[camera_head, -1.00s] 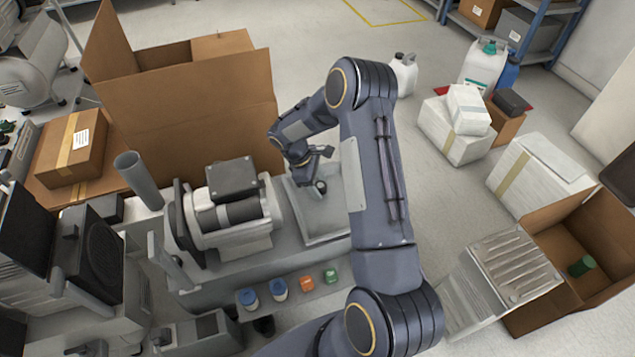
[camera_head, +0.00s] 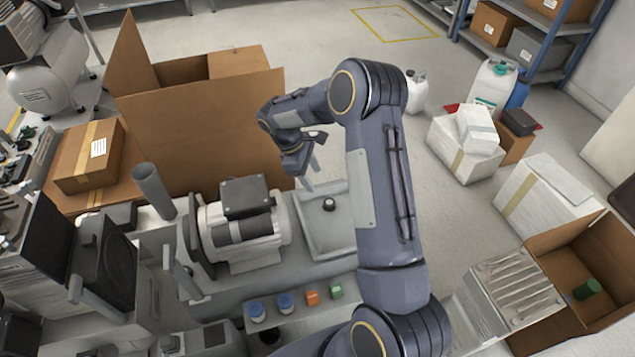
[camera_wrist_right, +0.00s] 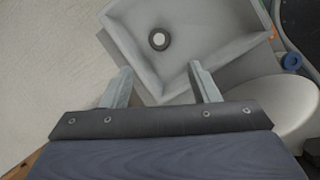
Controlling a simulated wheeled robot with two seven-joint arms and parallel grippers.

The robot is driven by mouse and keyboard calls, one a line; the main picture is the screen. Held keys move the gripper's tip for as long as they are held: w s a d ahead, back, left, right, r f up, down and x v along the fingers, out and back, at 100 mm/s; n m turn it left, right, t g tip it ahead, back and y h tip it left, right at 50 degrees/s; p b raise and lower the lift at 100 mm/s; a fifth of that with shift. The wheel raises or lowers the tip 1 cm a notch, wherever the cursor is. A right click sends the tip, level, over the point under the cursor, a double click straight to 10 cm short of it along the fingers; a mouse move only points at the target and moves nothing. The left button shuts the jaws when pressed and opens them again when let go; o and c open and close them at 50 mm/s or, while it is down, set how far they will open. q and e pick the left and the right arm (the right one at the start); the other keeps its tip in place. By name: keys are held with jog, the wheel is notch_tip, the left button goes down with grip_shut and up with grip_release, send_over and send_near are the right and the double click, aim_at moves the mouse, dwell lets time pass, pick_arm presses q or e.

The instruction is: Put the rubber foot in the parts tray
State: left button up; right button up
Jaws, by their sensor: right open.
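The rubber foot (camera_head: 329,204) is a small dark round piece with a pale centre. It lies on the floor of the grey parts tray (camera_head: 335,248), and the tray's walls stand around it. In the right wrist view the rubber foot (camera_wrist_right: 159,39) shows inside the tray (camera_wrist_right: 190,86), beyond the fingertips and apart from them. My right gripper (camera_head: 312,172) is above the tray, open and empty; its two spread fingers (camera_wrist_right: 163,85) show in the wrist view. My left gripper is not in view.
A motor unit (camera_head: 240,225) stands left of the tray. Blue and orange caps (camera_head: 285,301) and a green one sit on a ledge in front. A large open cardboard box (camera_head: 205,130) stands behind. White cartons (camera_head: 465,150) stand on the floor at right.

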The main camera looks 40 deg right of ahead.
jog(key=s+a+r+m+t+y, duration=0.2)
jog(key=s+r, duration=0.4)
jog(key=r, duration=0.2)
jog(key=s+a+r+m+t+y, duration=0.1)
jog(key=s+a+r+m+t, duration=0.15)
jog(key=s+r, duration=0.35)
jog(key=s+a+r+m+t+y, duration=0.2)
jog(key=s+a, duration=0.2)
jog(key=s, duration=0.3)
jog(key=s+a+r+m+t+y, duration=0.2)
jog(key=s+a, duration=0.3)
jog(key=s, duration=0.3)
jog(key=shift+a+r+m, duration=0.15)
jog(key=shift+a+m, duration=0.15)
jog(key=shift+m, duration=0.55)
jog(key=shift+r, duration=0.15)
